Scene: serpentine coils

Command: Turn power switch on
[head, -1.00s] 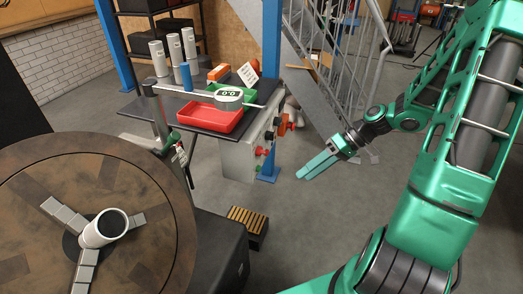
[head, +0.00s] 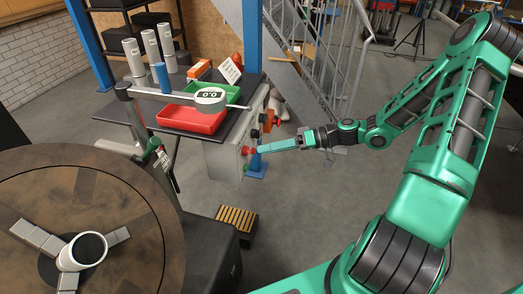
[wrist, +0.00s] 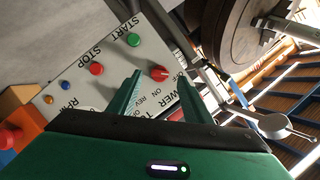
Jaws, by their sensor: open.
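The power switch (wrist: 159,73) is a red knob on a pale control panel (wrist: 112,92), with OFF, ON and REV lettering beside it, partly covered by my gripper. In the wrist view it shows between my two green fingertips, which stand open on either side of it. I cannot tell whether they touch it or which setting it points to. In the head view my gripper (head: 264,148) reaches left to the front face of the grey control box (head: 222,160), at a red knob there.
The panel also carries a green START button (wrist: 133,39), a red STOP button (wrist: 97,69) and small lamps. An orange-and-red emergency stop (wrist: 12,138) is at its corner. A table with a red tray (head: 192,121) stands behind the box. A round turntable (head: 120,215) is at left.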

